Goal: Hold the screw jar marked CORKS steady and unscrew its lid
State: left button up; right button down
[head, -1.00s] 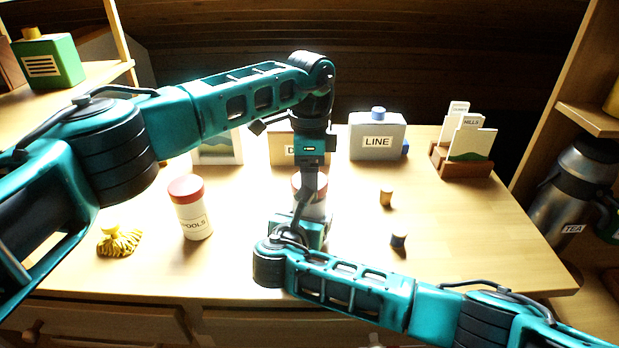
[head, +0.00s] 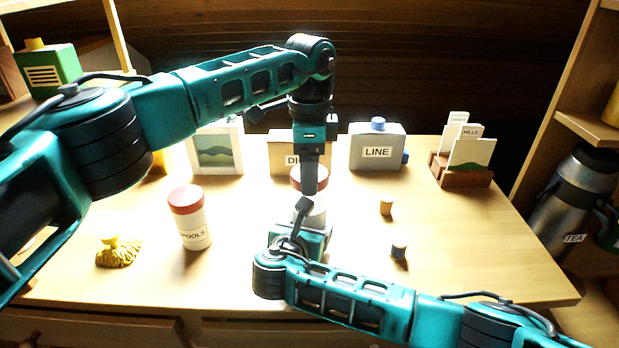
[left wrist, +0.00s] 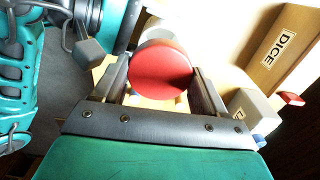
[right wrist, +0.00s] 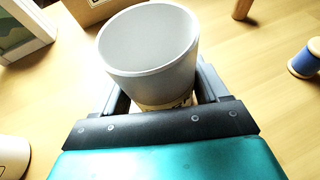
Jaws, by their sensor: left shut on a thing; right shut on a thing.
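The red lid (head: 297,179) is in my left gripper (head: 310,186), above the jar and apart from it. In the left wrist view the lid (left wrist: 160,80) sits between both fingers. The pale jar (head: 318,214) stands upright below, its rim bare. My right gripper (head: 300,236) is shut around the jar's body. In the right wrist view the jar (right wrist: 150,50) is open at the top, between the fingers. Only a sliver of its label shows, so its word cannot be read. My wrist parts hide some of the jar in the head view.
A red-lidded SPOOLS jar (head: 190,218) and a yellow tasselled thing (head: 118,250) stand left. Behind are the DICE box (head: 285,147), LINE box (head: 376,152) and card holder (head: 462,178). Two small spools (head: 386,207) stand right; the table's right side is mostly clear.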

grip_release()
dwell(0.3)
